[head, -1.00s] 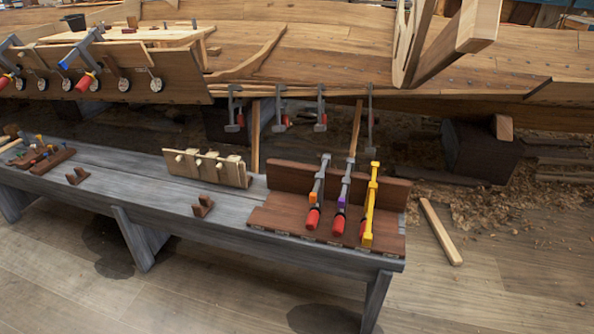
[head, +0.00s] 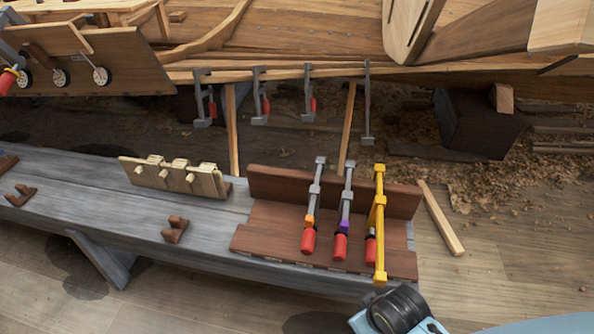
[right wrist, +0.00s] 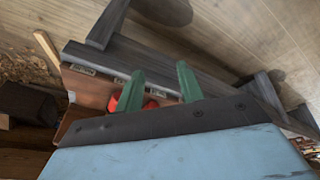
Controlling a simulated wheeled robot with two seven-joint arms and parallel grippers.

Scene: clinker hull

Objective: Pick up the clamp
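Three clamps lean in a brown wooden rack (head: 270,240) on the grey bench. One grey clamp has an orange collar (head: 310,218) and a red handle. The middle grey clamp has a purple collar (head: 345,222) and a red handle. The right clamp (head: 380,215) is yellow, with a red handle beside it. My right arm enters the head view at bottom right, its fingers not clear there. In the right wrist view my right gripper (right wrist: 159,88) has two green fingers apart, with red handles (right wrist: 150,104) partly hidden behind them. My left gripper is out of view.
A pale wooden rack with pegs (head: 175,177) and a small brown cradle (head: 175,229) stand on the bench (head: 110,215). Several clamps (head: 260,95) hang from the hull edge behind. A loose wooden strip (head: 440,218) lies on the floor at right.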

